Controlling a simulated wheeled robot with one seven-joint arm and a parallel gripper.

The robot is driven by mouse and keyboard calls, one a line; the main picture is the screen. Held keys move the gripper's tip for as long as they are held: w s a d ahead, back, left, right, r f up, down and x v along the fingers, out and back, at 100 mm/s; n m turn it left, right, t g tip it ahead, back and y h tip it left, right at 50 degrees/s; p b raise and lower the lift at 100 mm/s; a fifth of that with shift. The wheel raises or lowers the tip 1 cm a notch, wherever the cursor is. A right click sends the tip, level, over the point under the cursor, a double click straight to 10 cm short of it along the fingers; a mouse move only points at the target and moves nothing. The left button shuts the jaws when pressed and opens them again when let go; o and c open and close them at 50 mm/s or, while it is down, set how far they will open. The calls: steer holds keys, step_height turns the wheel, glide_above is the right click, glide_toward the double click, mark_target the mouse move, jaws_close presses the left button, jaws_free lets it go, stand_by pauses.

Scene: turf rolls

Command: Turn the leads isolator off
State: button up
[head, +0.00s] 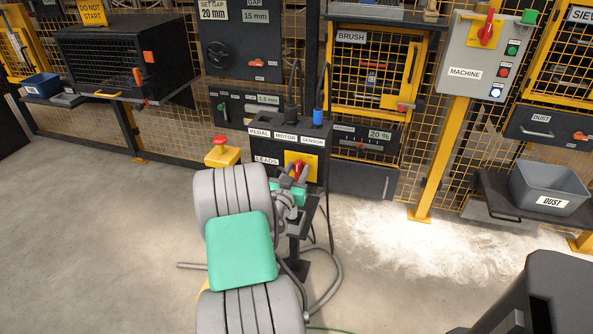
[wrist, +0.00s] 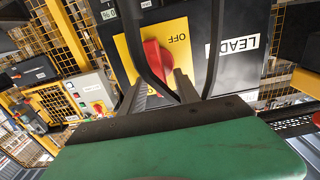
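The leads isolator is a red handle (head: 298,168) on a yellow plate (head: 315,160), on the front of a black box beside the LEADS label (head: 266,160). In the wrist view the red handle (wrist: 156,58) stands nearly upright, with the word OFF (wrist: 178,39) to its right on the plate. Its lower part is partly hidden by a finger and a black cable. My gripper (head: 293,178), also in the wrist view (wrist: 163,82), has its fingers apart, one on each side of the handle's near end. Whether they touch it I cannot tell.
Black cables (wrist: 215,45) hang between my wrist and the box. A yellow post with a red knob (head: 221,149) is left. The MACHINE panel (head: 470,50) and a grey dust bin (head: 550,188) are right.

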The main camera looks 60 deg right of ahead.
jaws_close()
stand_by(0.4)
